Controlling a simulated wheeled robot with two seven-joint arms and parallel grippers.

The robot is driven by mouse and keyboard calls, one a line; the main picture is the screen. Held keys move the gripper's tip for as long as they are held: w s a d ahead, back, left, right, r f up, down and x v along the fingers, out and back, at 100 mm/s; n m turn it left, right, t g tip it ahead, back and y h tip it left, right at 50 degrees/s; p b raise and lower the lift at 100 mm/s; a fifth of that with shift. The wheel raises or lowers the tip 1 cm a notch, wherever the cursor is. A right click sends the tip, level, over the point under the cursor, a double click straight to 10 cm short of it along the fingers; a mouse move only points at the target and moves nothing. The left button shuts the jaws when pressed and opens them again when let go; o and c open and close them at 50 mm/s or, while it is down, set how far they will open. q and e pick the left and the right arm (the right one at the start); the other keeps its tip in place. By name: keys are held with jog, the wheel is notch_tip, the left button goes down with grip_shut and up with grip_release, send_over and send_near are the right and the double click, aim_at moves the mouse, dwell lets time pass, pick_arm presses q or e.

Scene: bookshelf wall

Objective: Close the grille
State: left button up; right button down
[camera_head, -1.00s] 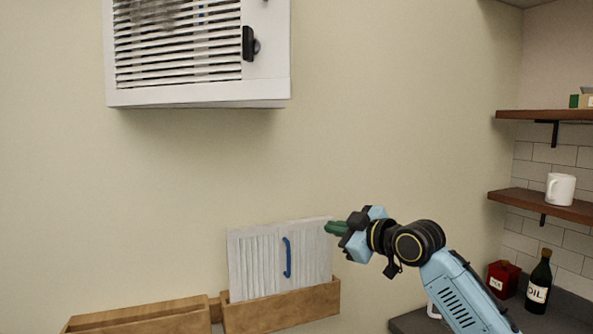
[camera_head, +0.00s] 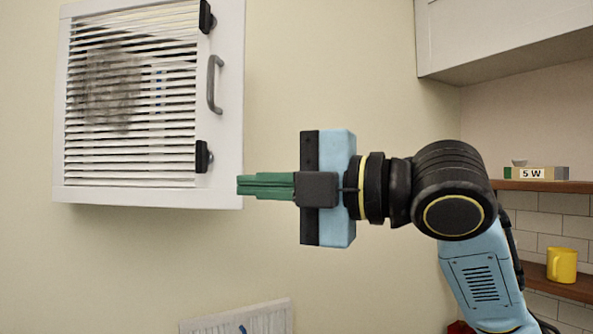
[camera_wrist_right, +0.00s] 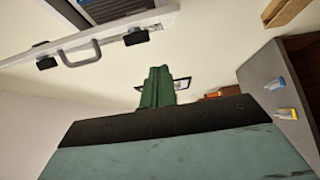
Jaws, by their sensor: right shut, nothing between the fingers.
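The grille (camera_head: 222,120) is a white-framed panel of slats on the wall at the upper left of the head view. It has a grey handle (camera_head: 215,84) and black latches (camera_head: 204,156) on its right side. A dark grey patch shows behind the slats. How far it stands open cannot be told. Its frame also shows at the top left of the wrist view (camera_wrist_right: 107,42). My right gripper (camera_head: 246,186), with green fingers, is shut and empty. In the head view it points left, its tips by the grille's lower right edge; contact is unclear. My left gripper is out of view.
A white slatted panel (camera_head: 238,318) shows at the bottom of the head view. At the right, a yellow mug (camera_head: 562,264) and a small box marked 5 W (camera_head: 536,173) sit on wooden shelves below a white cabinet (camera_head: 500,40). The wall between is bare.

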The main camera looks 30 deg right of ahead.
jog(key=w+p, duration=0.2)
jog(key=w, duration=0.3)
jog(key=shift+w+d, duration=0.15)
jog(key=shift+w, duration=0.2)
jog(key=shift+d, duration=0.1)
